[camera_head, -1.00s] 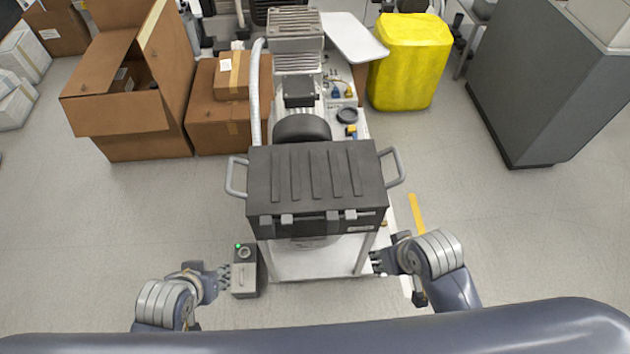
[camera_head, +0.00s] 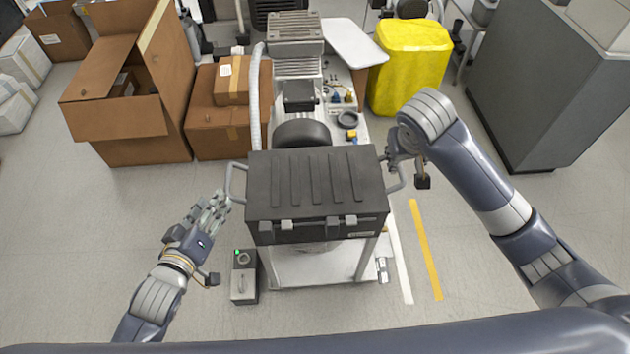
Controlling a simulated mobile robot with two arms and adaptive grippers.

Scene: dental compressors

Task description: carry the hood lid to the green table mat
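The hood lid (camera_head: 315,185) is a dark grey ribbed cover with a light handle on each side, on top of the compressor unit in the middle of the view. My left gripper (camera_head: 216,206) is open beside the lower end of the left handle (camera_head: 231,182), with its fingers pointing up and right. I cannot tell whether it touches the handle. My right gripper (camera_head: 391,163) is at the right handle (camera_head: 402,178), partly hidden by its own wrist, so its finger opening is unclear. The green table mat is not in view.
A small grey box with a green light (camera_head: 244,278) stands on the floor at the unit's lower left. Cardboard boxes (camera_head: 125,120) stand at the left. A yellow bin (camera_head: 408,65) and a large grey cabinet (camera_head: 548,85) stand at the right.

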